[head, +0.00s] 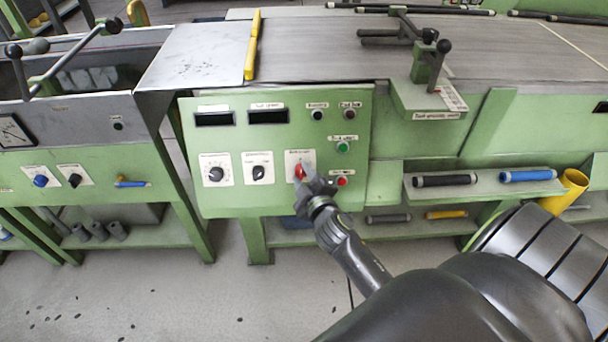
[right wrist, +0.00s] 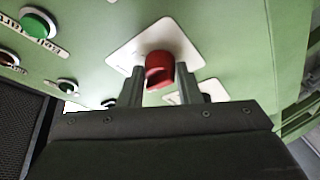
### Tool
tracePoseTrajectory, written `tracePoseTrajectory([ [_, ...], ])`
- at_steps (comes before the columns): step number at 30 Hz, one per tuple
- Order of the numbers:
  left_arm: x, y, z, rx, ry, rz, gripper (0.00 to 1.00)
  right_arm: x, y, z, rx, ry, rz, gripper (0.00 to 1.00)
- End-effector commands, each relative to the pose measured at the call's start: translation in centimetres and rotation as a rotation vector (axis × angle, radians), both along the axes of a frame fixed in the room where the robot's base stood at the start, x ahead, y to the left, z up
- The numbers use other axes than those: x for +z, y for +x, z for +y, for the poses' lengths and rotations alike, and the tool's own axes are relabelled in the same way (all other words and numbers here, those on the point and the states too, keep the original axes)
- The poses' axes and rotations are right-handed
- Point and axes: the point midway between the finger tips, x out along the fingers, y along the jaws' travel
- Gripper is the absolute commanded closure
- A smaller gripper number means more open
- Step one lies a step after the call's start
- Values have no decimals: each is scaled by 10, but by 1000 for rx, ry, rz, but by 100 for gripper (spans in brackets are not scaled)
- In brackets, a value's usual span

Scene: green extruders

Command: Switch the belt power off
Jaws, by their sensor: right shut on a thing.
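The belt power switch is a red rotary knob (head: 299,171) on a white plate (head: 294,157) at the lower right of the green control panel (head: 225,190). My right gripper (head: 302,178) is at the knob in the head view. In the right wrist view the red knob (right wrist: 159,70) sits between the two fingers of my right gripper (right wrist: 160,88), which are shut on it. The label text on the plate is too small to read surely. My left gripper is not in view.
A green button (head: 343,147) and a red button (head: 342,182) lie close to the knob. Two more knobs (head: 216,174) (head: 259,172) are to its left. A shelf (head: 480,188) with rollers and a yellow cup (head: 567,190) is at the right.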

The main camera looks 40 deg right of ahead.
Motion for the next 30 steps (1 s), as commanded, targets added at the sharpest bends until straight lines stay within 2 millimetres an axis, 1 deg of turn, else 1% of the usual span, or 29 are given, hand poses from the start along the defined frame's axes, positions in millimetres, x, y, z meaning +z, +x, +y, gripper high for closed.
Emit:
tracePoseTrajectory([
  [11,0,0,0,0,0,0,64,-1,0,0,1,-6,3,92],
  [12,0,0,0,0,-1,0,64,-1,0,0,1,-5,2,67],
  [16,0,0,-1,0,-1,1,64,0,0,0,1,-5,2,50],
  [25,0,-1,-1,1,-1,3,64,0,-1,0,1,-3,2,49],
  [28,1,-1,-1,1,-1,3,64,0,-7,2,1,-2,3,49],
  [30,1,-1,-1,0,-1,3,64,1,-14,4,1,-2,3,49],
])
